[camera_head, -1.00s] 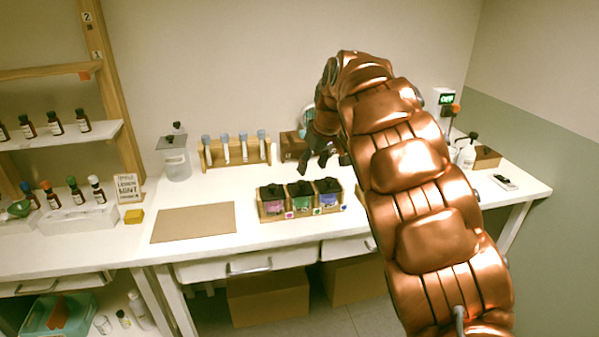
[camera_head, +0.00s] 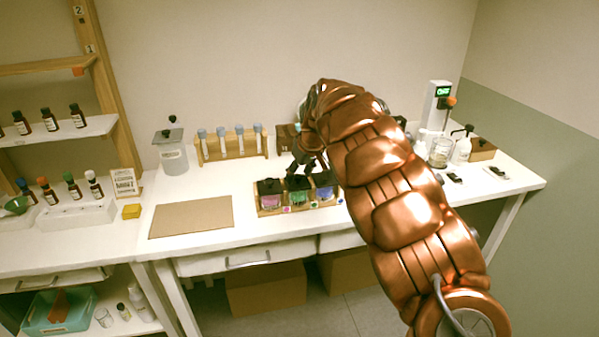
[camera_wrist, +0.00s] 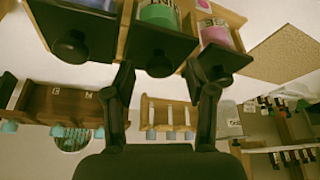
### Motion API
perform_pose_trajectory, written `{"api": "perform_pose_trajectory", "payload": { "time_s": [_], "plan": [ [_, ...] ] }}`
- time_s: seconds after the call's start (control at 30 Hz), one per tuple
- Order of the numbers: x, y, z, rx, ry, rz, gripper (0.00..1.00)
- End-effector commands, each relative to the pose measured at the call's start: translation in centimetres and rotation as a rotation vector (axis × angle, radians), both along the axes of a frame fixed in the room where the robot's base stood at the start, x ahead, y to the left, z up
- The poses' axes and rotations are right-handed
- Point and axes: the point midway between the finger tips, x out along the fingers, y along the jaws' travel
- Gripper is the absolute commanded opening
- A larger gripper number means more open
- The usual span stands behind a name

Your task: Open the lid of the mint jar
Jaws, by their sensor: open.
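The mint jar (camera_head: 298,197) is the green one in the middle of a row of three jars on the white table. Its label also shows in the wrist view (camera_wrist: 159,13), with the black lid and round knob (camera_wrist: 160,62) shut on it. My gripper (camera_head: 306,170) is over the row, just above and behind the mint jar. In the wrist view my gripper (camera_wrist: 168,80) is open and empty, with a finger on each side of the mint lid's knob. I cannot tell if the fingers touch anything.
A pink jar (camera_head: 270,201) and a blue-purple jar (camera_head: 324,192) stand close on either side in wooden holders. A test-tube rack (camera_head: 232,150) is behind. A brown mat (camera_head: 190,217) lies left, mostly bare. Bottles (camera_head: 462,150) stand at the right.

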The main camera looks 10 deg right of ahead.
Motion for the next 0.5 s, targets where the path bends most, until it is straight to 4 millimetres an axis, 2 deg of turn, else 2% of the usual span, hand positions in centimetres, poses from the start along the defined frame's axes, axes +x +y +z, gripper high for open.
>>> {"api": "perform_pose_trajectory", "payload": {
  "time_s": [0.17,0.5],
  "plan": [
    [0.00,-0.03,-0.02,0.000,0.000,-0.001,0.56],
    [-0.01,-0.03,-0.01,0.000,0.000,-0.001,0.20]
  ]
}}
